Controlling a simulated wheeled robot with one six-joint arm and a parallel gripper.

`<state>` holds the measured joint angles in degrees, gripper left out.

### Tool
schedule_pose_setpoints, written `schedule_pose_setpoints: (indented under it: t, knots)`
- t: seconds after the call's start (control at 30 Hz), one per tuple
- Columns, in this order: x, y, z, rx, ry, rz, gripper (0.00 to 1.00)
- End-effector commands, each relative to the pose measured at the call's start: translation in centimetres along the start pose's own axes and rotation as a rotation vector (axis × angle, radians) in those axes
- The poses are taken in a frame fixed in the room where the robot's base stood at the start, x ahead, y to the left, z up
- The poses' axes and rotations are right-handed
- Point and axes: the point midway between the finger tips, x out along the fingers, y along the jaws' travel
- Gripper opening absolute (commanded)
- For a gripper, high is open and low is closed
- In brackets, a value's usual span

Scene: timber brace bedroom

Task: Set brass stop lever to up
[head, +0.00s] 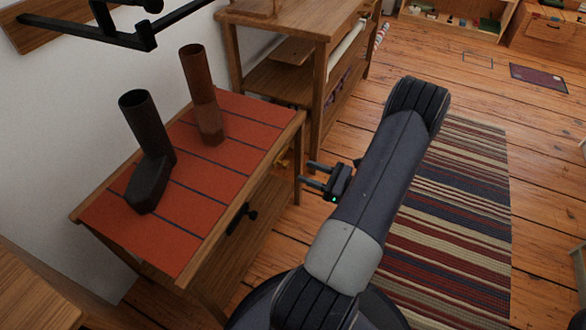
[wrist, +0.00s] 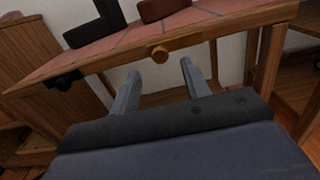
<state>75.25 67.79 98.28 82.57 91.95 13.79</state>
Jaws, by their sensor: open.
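The brass stop lever (wrist: 172,47) is on the front edge of the red-topped table in the wrist view. Its round hub is at the left and its bar points right, roughly along the edge. In the head view a small brass part of it (head: 283,161) shows at the table's right end. My gripper (head: 308,174) is open and empty, a short way right of the table edge, fingers pointing at it. In the wrist view the fingers (wrist: 160,70) are apart, just below the lever, with no visible contact.
A black lever (head: 240,217) sits on the same edge, further left. The red table top (head: 215,185) bears a black pipe-like piece (head: 148,170) and a brown tube (head: 203,95). A wooden shelf unit (head: 315,60) stands behind. A striped rug (head: 455,215) lies on open floor.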

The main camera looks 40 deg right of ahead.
Motion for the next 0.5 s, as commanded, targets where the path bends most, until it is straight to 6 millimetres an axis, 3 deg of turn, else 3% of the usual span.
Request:
schedule_pose_setpoints:
  t: [0.23, 0.5]
  knots:
    - [4.0, 0.1, -0.1, -0.001, 0.001, 0.005, 0.45]
    - [5.6, 0.0, 0.0, 0.0, 0.002, 0.0, 0.45]
